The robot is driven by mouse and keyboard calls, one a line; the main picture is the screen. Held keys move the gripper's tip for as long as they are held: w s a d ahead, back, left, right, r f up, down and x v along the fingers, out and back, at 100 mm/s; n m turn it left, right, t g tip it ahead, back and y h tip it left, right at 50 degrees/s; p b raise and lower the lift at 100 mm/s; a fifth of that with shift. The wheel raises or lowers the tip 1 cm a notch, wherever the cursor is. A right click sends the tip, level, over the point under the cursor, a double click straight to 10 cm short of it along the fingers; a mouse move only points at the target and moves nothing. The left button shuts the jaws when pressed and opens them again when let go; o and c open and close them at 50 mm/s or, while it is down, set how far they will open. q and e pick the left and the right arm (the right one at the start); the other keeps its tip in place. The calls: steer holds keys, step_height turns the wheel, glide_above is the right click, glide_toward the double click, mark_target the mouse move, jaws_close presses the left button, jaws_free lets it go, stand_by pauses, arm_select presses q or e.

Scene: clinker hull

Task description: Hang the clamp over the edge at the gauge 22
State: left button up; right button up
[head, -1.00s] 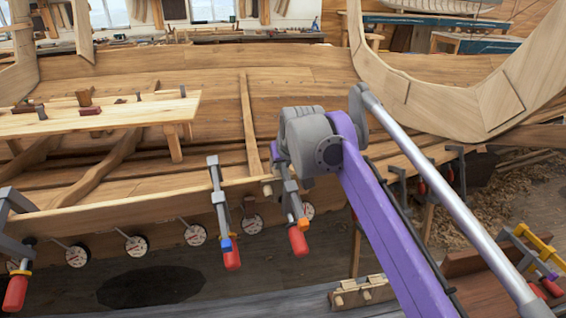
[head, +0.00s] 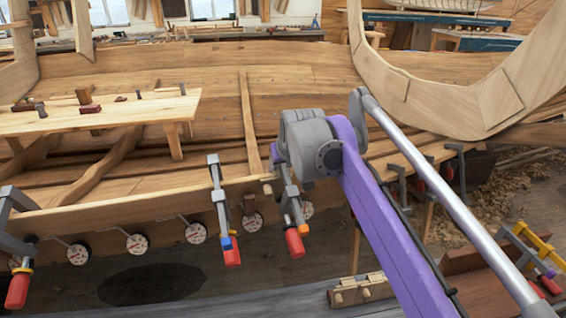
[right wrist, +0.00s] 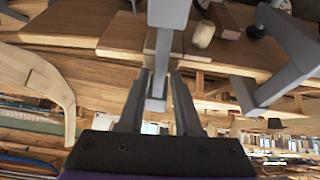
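A grey clamp with an orange band and red handle (head: 294,243) is at the edge of the hull's upper plank (head: 130,205). It hangs slightly tilted between two round gauges, one to its left (head: 252,221) and one partly behind it (head: 307,210). The gauge numbers are too small to read. My right gripper (right wrist: 159,75) has a finger on each side of the clamp's grey bar (right wrist: 158,88), with narrow gaps, and looks open. In the head view my own wrist hides the fingers and the clamp's top. My left gripper is not in view.
More gauges (head: 136,243) line the plank. A plank bench (head: 110,115) with tools stands inside the hull. A curved wooden frame (head: 480,100) rises at right.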

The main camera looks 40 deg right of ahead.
steer(key=shift+o, duration=1.1)
steer(key=shift+f, duration=0.1)
arm_select(q)
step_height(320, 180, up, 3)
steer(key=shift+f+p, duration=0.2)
steer(key=shift+p, duration=0.9)
arm_select(e)
steer(key=v, duration=1.1)
steer(key=shift+w, duration=0.15)
steer(key=s+a+f+n+g+y, duration=0.1)
steer(key=s+a+f, duration=0.5)
steer(key=f, duration=0.5)
steer(key=s+a+f+n+g+y, duration=0.1)
steer(key=s+a+f+n, duration=0.1)
steer(key=s+a+f, duration=0.75)
steer(key=s+a+f+n+g+y, duration=0.1)
steer(key=s+a+f+y, duration=0.2)
steer(key=f, duration=1.1)
arm_select(q)
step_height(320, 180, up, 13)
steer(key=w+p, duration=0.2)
steer(key=p, duration=1)
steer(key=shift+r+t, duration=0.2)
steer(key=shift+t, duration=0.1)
arm_select(e)
step_height(320, 180, up, 14)
steer(key=w+h, duration=0.1)
steer(key=shift+w+a+f+t, duration=0.2)
steer(key=shift+w+a+t, duration=0.1)
steer(key=shift+w+t, duration=0.1)
